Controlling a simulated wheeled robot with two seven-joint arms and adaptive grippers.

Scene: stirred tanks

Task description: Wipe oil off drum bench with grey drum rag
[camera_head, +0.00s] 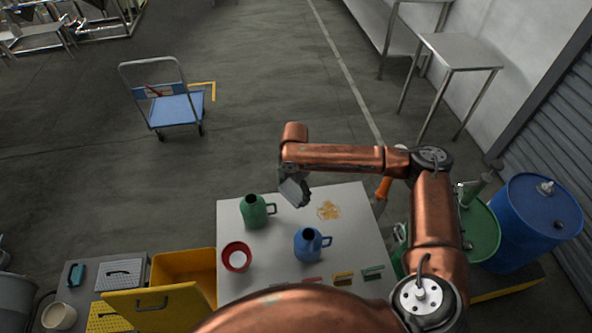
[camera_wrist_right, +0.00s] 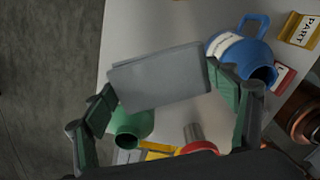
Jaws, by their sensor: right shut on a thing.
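The drum bench (camera_head: 350,240) is a pale grey table in front of me. An orange-yellow oil patch (camera_head: 328,210) lies on its top, near the far side and right of the middle. The rag seems to be above the bench top, apart from the oil. The left gripper is not in view.
A green jug (camera_head: 255,211), a blue jug (camera_head: 307,246) and a red round item (camera_head: 236,257) stand on the bench. Small coloured label blocks (camera_head: 344,279) lie near its front. A yellow bin (camera_head: 175,268) is at left; a blue drum (camera_head: 541,225) stands at right.

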